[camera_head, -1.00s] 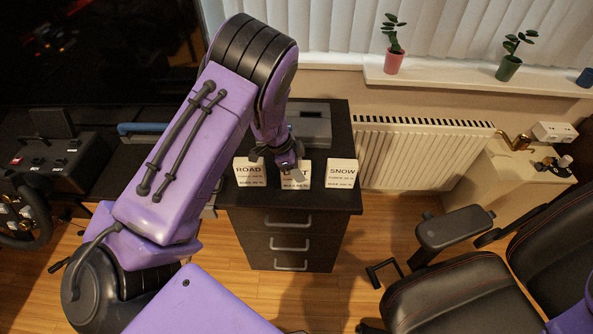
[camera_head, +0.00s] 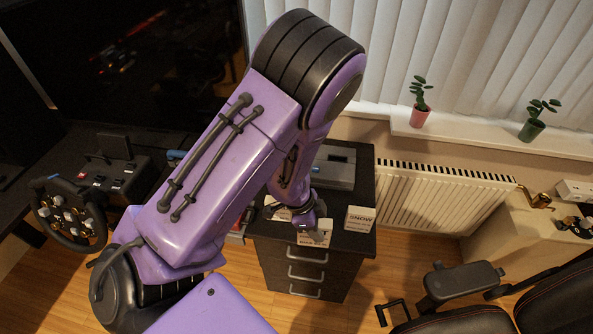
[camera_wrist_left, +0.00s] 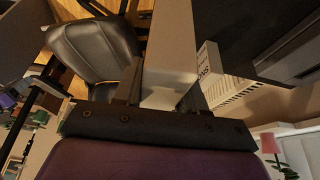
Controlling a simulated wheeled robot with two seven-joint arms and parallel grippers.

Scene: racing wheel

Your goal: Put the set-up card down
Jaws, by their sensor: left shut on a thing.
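My left gripper (camera_head: 306,222) is shut on a white set-up card (camera_head: 320,234) at the front edge of the dark drawer cabinet top; its printing is mostly covered by the gripper. In the left wrist view the pale card (camera_wrist_left: 170,50) stands between the two fingers (camera_wrist_left: 163,92). I cannot tell whether the card touches the top. The SNOW card (camera_head: 359,218) stands to its right on the cabinet, and it also shows in the left wrist view (camera_wrist_left: 209,66). Another white card (camera_head: 279,211) stands to the left, partly hidden by my arm. My right gripper is not in view.
A grey box (camera_head: 335,167) lies at the back of the cabinet top (camera_head: 362,185). A radiator (camera_head: 440,200) stands to the right. A steering wheel (camera_head: 70,213) is at the left, and a black seat (camera_head: 465,322) is at the lower right.

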